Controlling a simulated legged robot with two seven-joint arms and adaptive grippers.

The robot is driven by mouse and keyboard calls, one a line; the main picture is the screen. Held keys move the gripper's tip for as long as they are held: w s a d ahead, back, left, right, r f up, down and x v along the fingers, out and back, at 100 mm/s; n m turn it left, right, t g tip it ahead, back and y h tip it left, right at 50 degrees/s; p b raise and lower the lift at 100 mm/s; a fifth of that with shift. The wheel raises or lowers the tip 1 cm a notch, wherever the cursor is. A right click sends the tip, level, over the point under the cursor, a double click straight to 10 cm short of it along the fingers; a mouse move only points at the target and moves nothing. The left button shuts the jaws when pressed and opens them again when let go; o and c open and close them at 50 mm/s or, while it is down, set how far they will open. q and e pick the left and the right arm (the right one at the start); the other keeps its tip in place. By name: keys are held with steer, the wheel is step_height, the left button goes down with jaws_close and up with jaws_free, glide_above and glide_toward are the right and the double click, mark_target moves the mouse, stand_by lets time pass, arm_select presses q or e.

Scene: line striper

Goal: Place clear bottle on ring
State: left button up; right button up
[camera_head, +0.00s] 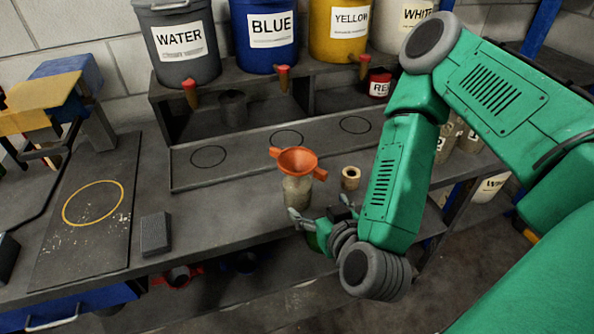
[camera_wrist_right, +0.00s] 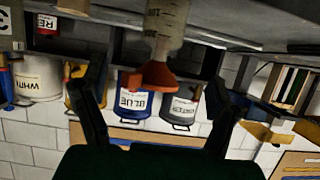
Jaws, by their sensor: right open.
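The clear bottle (camera_head: 298,190) stands upright on the bench with an orange funnel (camera_head: 298,161) in its mouth. It also shows upside down in the right wrist view (camera_wrist_right: 167,22), between the finger lines. My right gripper (camera_head: 318,213) is open and empty, low and close to the bottle on its near side. In the right wrist view its two dark fingers (camera_wrist_right: 158,78) are spread wide. A yellow ring (camera_head: 93,203) is marked on a dark board at the left. Three thin black rings (camera_head: 208,156) are marked on a raised strip behind the bottle. My left gripper does not show.
A small tan roll (camera_head: 350,178) sits right of the bottle. A dark block (camera_head: 155,234) lies beside the board. Labelled paint buckets (camera_head: 268,37) with taps stand on the back shelf, with a grey cup (camera_head: 233,108) below. The yellow ring is bare.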

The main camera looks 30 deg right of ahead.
mark_target(305, 190)
steer(key=b+x, duration=0.4)
steer(key=x, duration=0.4)
steer(key=shift+w, duration=0.15)
steer(key=shift+w+d+f, duration=0.1)
steer(key=shift+w+d, duration=0.1)
steer(key=shift+d, duration=0.1)
steer(key=shift+w+f, duration=0.15)
steer(key=shift+w, duration=0.1)
steer(key=w, duration=0.1)
steer(key=w+f, duration=0.1)
steer(key=w, duration=0.1)
steer(key=shift+w+a+f, duration=0.1)
steer(key=shift+a+f, duration=0.1)
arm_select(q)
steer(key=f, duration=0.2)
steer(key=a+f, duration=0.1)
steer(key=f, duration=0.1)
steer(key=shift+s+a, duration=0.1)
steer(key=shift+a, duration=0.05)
arm_select(e)
steer(key=shift+w+f, duration=0.15)
steer(key=shift+w, duration=0.2)
